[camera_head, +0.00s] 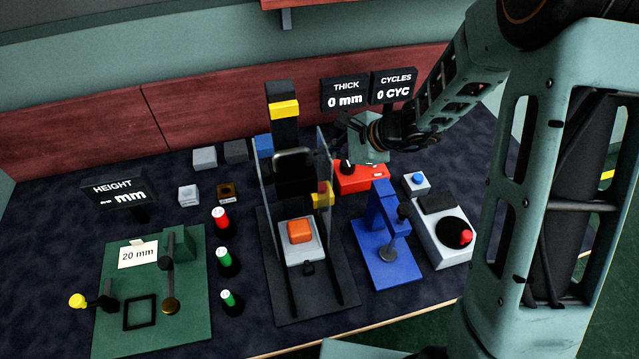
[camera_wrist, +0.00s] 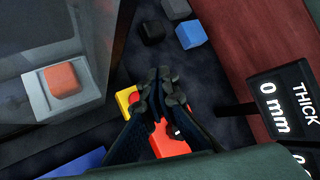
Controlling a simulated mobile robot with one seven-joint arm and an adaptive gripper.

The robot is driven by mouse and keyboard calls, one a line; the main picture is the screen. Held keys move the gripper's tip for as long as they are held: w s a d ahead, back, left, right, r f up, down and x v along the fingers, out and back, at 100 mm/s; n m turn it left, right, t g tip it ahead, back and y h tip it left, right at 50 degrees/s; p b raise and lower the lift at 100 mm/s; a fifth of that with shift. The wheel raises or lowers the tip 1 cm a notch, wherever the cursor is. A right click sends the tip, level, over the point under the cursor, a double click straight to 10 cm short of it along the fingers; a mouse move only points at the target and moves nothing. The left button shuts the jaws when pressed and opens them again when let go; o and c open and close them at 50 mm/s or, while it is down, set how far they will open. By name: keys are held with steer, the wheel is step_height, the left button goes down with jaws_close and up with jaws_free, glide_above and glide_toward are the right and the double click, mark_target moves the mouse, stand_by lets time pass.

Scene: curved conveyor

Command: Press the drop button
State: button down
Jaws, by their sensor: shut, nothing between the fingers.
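No label for the drop button is readable. A yellow box (camera_head: 322,198) with a red button, partly behind the clear guard, stands beside the dark tower. In the wrist view the yellow box (camera_wrist: 122,98) carries the red button (camera_wrist: 134,97) just left of my fingertips. My gripper (camera_wrist: 160,82) is shut and empty, over the red box (camera_wrist: 172,138) and close to the yellow box. Whether it touches either cannot be told. In the head view the red box (camera_head: 362,178), with a black knob, stands right of the yellow one.
An orange block (camera_head: 300,231) sits on a light plate below the tower (camera_head: 283,120). A clear guard (camera_head: 325,160) stands close to my gripper. A blue press (camera_head: 385,255) and THICK display (camera_head: 345,94) are nearby. A green board (camera_head: 190,320) lies left.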

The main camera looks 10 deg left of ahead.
step_height(320, 180, down, 9)
steer(key=b, duration=0.6)
steer(key=shift+b, duration=0.4)
stand_by(1.2)
steer(key=shift+f+b, duration=0.35)
steer(key=shift+b, duration=0.3)
